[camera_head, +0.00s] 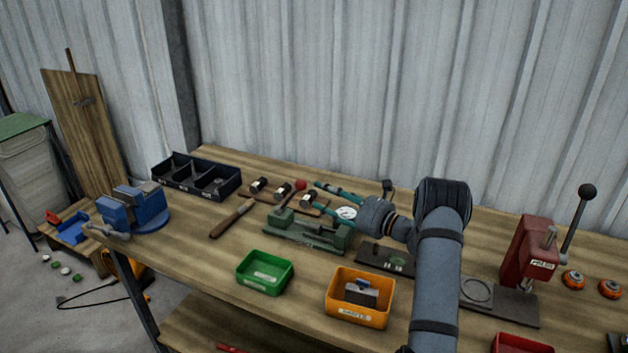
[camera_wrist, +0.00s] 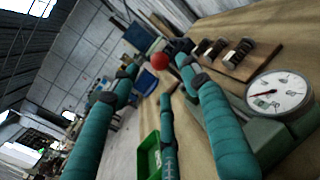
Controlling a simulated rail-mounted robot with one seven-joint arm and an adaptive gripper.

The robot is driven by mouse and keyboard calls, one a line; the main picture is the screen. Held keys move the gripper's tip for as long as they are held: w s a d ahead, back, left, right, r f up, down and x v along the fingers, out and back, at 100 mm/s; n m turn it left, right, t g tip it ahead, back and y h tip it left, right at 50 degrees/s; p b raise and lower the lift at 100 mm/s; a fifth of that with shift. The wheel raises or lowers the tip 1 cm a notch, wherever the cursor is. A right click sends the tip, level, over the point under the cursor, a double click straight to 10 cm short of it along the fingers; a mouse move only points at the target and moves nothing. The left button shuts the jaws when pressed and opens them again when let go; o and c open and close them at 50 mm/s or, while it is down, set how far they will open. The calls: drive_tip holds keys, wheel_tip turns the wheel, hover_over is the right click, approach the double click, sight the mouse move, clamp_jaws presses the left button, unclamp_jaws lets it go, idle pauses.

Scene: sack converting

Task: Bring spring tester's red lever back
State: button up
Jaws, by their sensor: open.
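The spring tester (camera_head: 306,234) is a low green device in the middle of the bench, with a white round dial at its right end; the dial (camera_wrist: 279,94) is large in the wrist view. Its lever has a red ball knob (camera_head: 300,185), which stands up at the tester's left part. In the wrist view the knob (camera_wrist: 160,60) shows in the gap near my teal fingertips. My gripper (camera_head: 313,194) is open and empty, reaching left over the tester, just right of the knob. The frames do not show contact. My fingers partly hide the tester and lever.
A green bin (camera_head: 265,272) and an orange bin (camera_head: 360,297) stand in front. A blue vise (camera_head: 133,208) is at far left. A red press (camera_head: 529,249) stands right.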

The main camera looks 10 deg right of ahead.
sight(306, 185)
drive_tip(key=p+x, duration=0.2)
drive_tip(key=x, duration=0.7)
drive_tip(key=shift+a+p, duration=0.2)
drive_tip(key=shift+p, duration=0.2)
drive_tip(key=c, duration=0.3)
drive_tip(key=shift+d+r, duration=0.1)
drive_tip(key=c, duration=0.8)
clamp_jaws()
